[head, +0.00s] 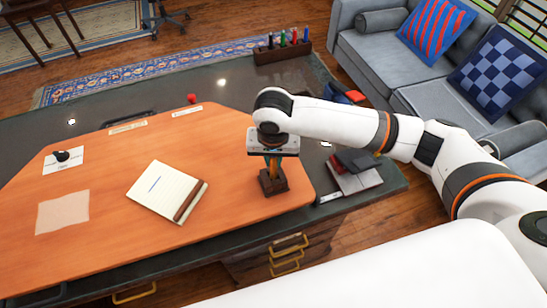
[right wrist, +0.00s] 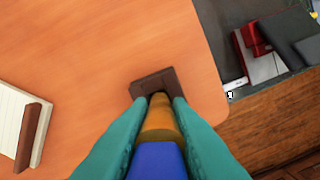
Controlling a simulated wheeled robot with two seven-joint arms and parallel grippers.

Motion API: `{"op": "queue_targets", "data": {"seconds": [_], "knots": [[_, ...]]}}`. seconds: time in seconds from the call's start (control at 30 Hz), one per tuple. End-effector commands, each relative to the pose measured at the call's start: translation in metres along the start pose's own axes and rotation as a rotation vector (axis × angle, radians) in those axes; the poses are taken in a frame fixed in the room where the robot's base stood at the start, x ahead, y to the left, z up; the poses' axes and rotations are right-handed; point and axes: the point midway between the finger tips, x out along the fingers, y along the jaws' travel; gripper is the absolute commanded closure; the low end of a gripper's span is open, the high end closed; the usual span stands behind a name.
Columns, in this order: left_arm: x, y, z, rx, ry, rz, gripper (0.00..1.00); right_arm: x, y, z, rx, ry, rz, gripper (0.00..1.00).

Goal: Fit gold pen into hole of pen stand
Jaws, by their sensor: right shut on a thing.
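The pen stand (head: 273,183), a small dark wood block, stands on the orange desk mat; it also shows in the right wrist view (right wrist: 152,84). My right gripper (head: 271,164) points down right above it. Its teal fingers (right wrist: 158,100) are shut on the gold pen (right wrist: 159,122), which looks upright, with a blue part nearer the camera. The pen's far end overlaps the stand in the right wrist view. The fingers and pen hide the hole, so I cannot tell whether the tip is inside it. My left gripper is out of view.
A notepad (head: 160,190) with a brown bar on it lies left of the stand. Books (head: 355,170) lie to its right. A wooden rack (head: 283,53) with several coloured pens stands at the back. The mat (head: 110,215) is mostly clear.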

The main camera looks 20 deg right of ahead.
Motion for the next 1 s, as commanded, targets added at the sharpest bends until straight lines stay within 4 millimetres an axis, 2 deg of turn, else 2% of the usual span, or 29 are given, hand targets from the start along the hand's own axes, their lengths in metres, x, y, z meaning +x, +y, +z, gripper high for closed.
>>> {"op": "queue_targets", "data": {"seconds": [0.1, 0.43, 0.47, 0.57, 0.87, 1.0], "knots": [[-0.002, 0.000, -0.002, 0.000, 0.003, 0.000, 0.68, 0.007, 0.000, 0.000, 0.000, -0.002, 0.000, 1.00], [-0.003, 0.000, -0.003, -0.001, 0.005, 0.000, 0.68, 0.010, 0.000, -0.001, -0.001, 0.000, 0.000, 1.00], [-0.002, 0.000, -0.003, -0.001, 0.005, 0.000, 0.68, 0.010, 0.000, -0.001, -0.001, -0.001, 0.001, 0.77], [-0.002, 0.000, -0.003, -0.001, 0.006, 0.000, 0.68, 0.010, 0.000, -0.001, -0.001, -0.001, 0.001, 0.61], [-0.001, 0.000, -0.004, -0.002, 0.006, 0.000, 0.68, 0.009, 0.000, -0.001, -0.001, -0.002, 0.001, 0.60], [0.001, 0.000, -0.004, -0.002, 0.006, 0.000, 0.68, -0.003, 0.001, 0.000, -0.001, -0.003, 0.003, 0.60]]}}
